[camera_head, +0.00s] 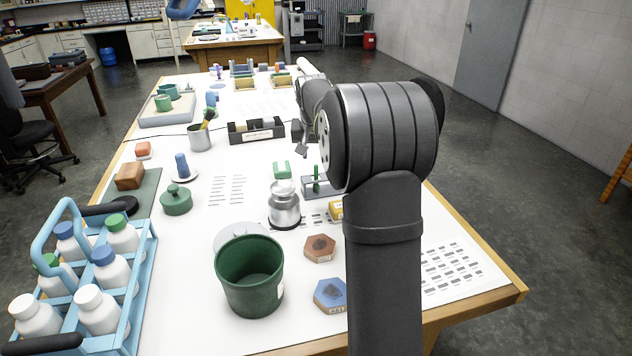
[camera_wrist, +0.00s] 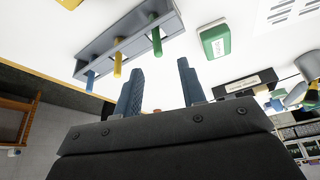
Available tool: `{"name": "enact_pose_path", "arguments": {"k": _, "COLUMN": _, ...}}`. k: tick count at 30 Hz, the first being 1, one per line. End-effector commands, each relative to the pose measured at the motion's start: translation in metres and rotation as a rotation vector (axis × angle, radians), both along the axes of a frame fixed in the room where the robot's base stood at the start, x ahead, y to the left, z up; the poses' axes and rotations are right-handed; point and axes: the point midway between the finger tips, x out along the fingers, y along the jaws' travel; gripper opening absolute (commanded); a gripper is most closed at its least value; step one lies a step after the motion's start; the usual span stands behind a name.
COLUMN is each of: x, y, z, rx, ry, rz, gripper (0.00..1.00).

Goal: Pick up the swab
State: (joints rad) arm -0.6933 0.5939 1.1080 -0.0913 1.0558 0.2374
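A grey rack (camera_wrist: 110,45) holds upright blue (camera_wrist: 90,80), yellow (camera_wrist: 118,65) and green (camera_wrist: 156,42) sticks in the wrist view. These look like swabs, but I cannot tell which one the task names. In the head view the rack (camera_head: 318,187) stands beside my arm, with the green stick (camera_head: 316,176) showing and the rest hidden by the arm. My gripper (camera_wrist: 160,78) is open, with nothing between its two fingers. It is apart from the sticks, which lie beyond and to the left of its fingers in the wrist view. In the head view my gripper (camera_head: 302,149) is above the table behind the rack.
A green block (camera_wrist: 215,40) lies beside the rack. A silver jar (camera_head: 284,208), a green bucket (camera_head: 250,280) and hexagonal blocks (camera_head: 319,246) stand nearer. A black labelled tray (camera_head: 256,134) and a cup with a brush (camera_head: 200,138) stand farther back. A blue bottle carrier (camera_head: 140,290) is front left.

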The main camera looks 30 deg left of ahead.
Motion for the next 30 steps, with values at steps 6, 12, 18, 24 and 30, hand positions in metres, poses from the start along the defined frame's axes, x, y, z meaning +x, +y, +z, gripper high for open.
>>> {"name": "enact_pose_path", "arguments": {"k": 6, "x": 0.008, "y": 0.004, "z": -0.024, "rx": -0.002, "ry": 0.001, "rz": 0.0, "gripper": 0.37}}
{"name": "enact_pose_path", "arguments": {"k": 12, "x": 0.012, "y": 0.005, "z": -0.034, "rx": -0.001, "ry": 0.002, "rz": -0.001, "gripper": 0.37}}
{"name": "enact_pose_path", "arguments": {"k": 18, "x": 0.022, "y": 0.008, "z": -0.063, "rx": -0.002, "ry": 0.003, "rz": -0.001, "gripper": 0.37}}
{"name": "enact_pose_path", "arguments": {"k": 24, "x": 0.027, "y": 0.011, "z": -0.073, "rx": 0.0, "ry": 0.0, "rz": -0.001, "gripper": 0.37}}
{"name": "enact_pose_path", "arguments": {"k": 30, "x": 0.026, "y": 0.011, "z": -0.073, "rx": 0.0, "ry": 0.0, "rz": -0.001, "gripper": 0.22}}
